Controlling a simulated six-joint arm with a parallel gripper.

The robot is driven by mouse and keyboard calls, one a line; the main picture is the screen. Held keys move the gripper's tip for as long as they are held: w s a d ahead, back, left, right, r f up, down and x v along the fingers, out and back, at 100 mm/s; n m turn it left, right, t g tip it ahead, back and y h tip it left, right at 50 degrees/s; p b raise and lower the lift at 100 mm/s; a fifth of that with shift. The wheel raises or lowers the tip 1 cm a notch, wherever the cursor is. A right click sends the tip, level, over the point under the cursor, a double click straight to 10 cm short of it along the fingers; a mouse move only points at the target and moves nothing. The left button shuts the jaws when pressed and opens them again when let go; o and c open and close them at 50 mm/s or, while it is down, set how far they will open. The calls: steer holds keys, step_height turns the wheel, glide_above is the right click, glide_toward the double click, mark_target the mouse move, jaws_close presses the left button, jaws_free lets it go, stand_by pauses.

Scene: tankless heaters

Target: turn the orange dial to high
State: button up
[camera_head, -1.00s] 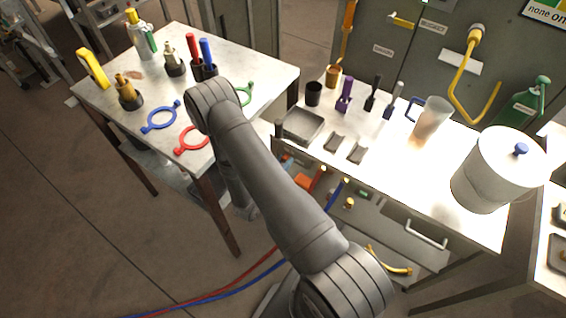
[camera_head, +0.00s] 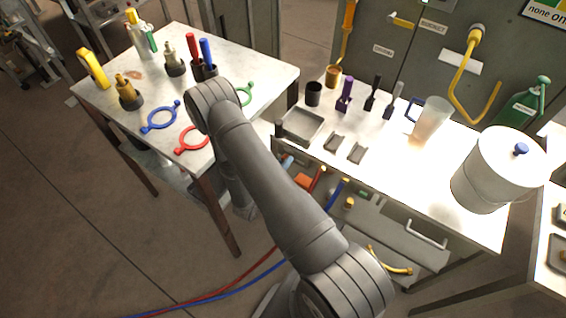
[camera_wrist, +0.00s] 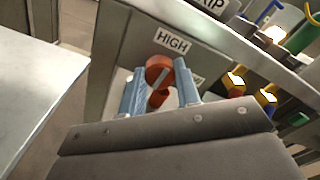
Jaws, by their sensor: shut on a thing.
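The orange dial (camera_wrist: 159,72) shows in the wrist view just below a white HIGH label (camera_wrist: 172,40). A light grey stripe runs slantwise over its right part. My gripper (camera_wrist: 158,84) has one blue-grey finger on each side of the dial and is shut on it. A second label (camera_wrist: 199,80) beside the right finger is mostly covered. In the head view the orange dial (camera_head: 303,181) is small, under the front edge of the bright worktop. My forearm hides most of my gripper there.
Yellow and blue fittings (camera_wrist: 236,82) sit right of the dial. The worktop (camera_head: 395,175) overhangs the panel and carries a tray, cups and a large white pot (camera_head: 497,170). A separate table (camera_head: 240,60) with rings and bottles stands left. Red and blue hoses run along the floor.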

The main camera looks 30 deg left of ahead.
steer(key=o, duration=1)
steer(key=s, duration=1.7)
steer(key=shift+s, duration=0.25)
steer(key=shift+w, duration=0.1)
steer(key=w, duration=1.7)
steer(key=shift+s, duration=0.15)
